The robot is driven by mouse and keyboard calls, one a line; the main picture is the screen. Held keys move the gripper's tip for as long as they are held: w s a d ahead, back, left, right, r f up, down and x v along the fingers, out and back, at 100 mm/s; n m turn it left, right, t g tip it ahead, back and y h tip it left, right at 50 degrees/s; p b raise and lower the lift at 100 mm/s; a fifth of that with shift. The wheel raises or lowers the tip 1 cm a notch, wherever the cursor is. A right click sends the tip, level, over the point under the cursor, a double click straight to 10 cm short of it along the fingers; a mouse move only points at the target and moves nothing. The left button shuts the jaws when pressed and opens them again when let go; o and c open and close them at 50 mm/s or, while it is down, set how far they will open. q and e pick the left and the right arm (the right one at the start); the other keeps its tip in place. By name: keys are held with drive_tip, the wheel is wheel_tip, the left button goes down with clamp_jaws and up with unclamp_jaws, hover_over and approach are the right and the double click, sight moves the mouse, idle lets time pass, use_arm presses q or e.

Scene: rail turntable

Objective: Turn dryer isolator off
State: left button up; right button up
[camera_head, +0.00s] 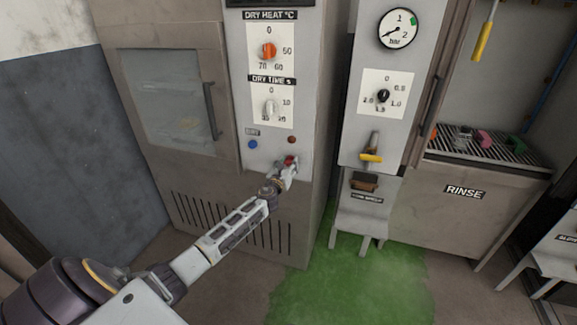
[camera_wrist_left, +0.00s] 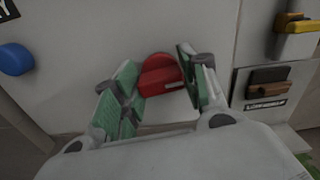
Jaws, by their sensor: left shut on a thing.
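The dryer isolator, a red rotary switch (camera_head: 290,160), sits low on the dryer's grey control panel (camera_head: 262,158). In the left wrist view, the red isolator (camera_wrist_left: 158,72) has a round body and a raised bar lying nearly level, its right end slightly higher. My left gripper (camera_head: 287,168) reaches in from the lower left and is shut on the isolator. In the left wrist view, its green-padded fingers (camera_wrist_left: 162,84) stand at either side of the red bar. In the head view, the gripper partly hides the isolator. My right gripper is not in view.
Above are the orange heat knob (camera_head: 269,51), white time knob (camera_head: 270,106), blue button (camera_head: 253,144) and a small dark red button (camera_head: 292,139).

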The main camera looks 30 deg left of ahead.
use_arm(q)
drive_tip(key=shift+n, duration=1.2)
drive_tip(key=shift+a+n+b, duration=0.1)
drive_tip(key=shift+n+b, duration=0.25)
drive_tip(key=shift+n, duration=1.45)
drive_tip(key=n, duration=0.2)
drive_tip(key=shift+a+f+n, duration=0.1)
drive_tip(key=shift+n, duration=0.3)
drive_tip(key=n, duration=0.2)
drive_tip(key=shift+n+b, duration=0.3)
drive_tip(key=shift+n, duration=0.9)
drive_tip(key=n, duration=0.3)
drive_tip(key=shift+f+n, duration=0.15)
drive_tip(key=shift+n, duration=0.15)
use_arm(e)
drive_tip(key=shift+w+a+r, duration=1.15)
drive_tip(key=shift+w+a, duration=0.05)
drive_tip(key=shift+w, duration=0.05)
